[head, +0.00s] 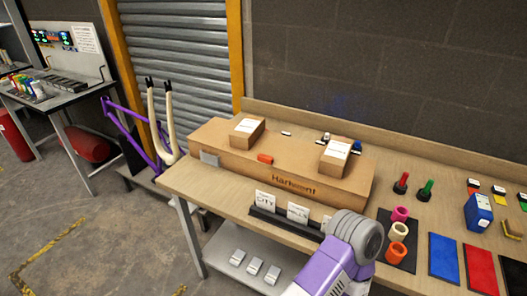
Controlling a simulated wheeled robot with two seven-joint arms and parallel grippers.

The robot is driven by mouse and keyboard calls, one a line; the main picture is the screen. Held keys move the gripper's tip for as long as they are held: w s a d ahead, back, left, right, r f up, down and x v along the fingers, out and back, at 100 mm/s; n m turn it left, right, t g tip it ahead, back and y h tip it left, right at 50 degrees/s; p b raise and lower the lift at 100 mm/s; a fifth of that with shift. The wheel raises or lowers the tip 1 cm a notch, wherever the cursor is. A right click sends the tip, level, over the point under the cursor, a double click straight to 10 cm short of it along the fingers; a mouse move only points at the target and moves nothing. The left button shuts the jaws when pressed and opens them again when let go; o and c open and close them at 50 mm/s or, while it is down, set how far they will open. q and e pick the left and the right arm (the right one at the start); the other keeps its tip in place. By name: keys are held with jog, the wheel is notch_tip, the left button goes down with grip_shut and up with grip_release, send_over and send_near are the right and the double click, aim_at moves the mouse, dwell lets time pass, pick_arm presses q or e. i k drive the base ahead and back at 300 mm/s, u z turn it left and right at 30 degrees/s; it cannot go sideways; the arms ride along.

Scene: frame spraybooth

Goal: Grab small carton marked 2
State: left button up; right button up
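Two small brown cartons with white labels sit on top of a long brown cardboard box (230,164). The left small carton (243,140) is near the box's left end, and the right small carton (332,166) is near its right end. The marks on their labels are too small to read, so I cannot tell which one is marked 2. Part of one of my arms, purple and white with a grey joint, shows at the bottom, in front of the bench. Neither gripper is in view.
The long box lies on a wooden bench (196,190). A small orange block (265,159) sits between the cartons. White cards stand in a dark holder (268,217) in front. Coloured rings, a blue box (478,212) and coloured panels are at right. A purple bike frame stands left.

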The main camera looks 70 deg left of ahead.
aim_at(333, 162)
jog(key=u, duration=2.1)
